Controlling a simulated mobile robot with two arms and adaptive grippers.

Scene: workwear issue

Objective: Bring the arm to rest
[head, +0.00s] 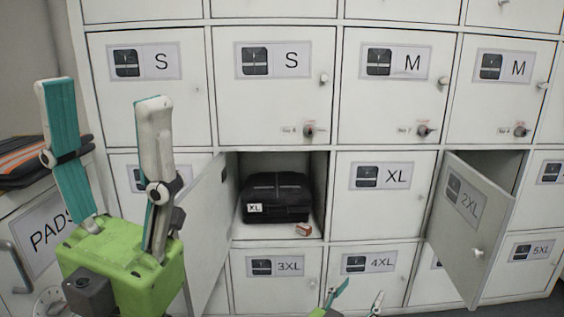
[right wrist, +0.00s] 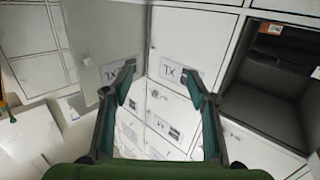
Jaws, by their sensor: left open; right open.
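My left gripper (head: 100,96) stands upright at the left of the head view, its two teal-lined fingers spread wide and empty, in front of the lockers. My right gripper (head: 360,294) shows only by its fingertips at the bottom edge of the head view, low in front of the 4XL door. In the right wrist view my right gripper (right wrist: 163,78) is open, with nothing between its fingers and locker doors beyond them. Most of my right arm is out of view.
A locker wall (head: 275,92) fills the view. An open compartment holds a black folded garment (head: 276,197) labelled XL and a small box (head: 303,230). Its door (head: 205,220) swings out beside my left gripper. The 2XL door (head: 470,215) also stands open. A PADS cabinet (head: 45,235) stands left.

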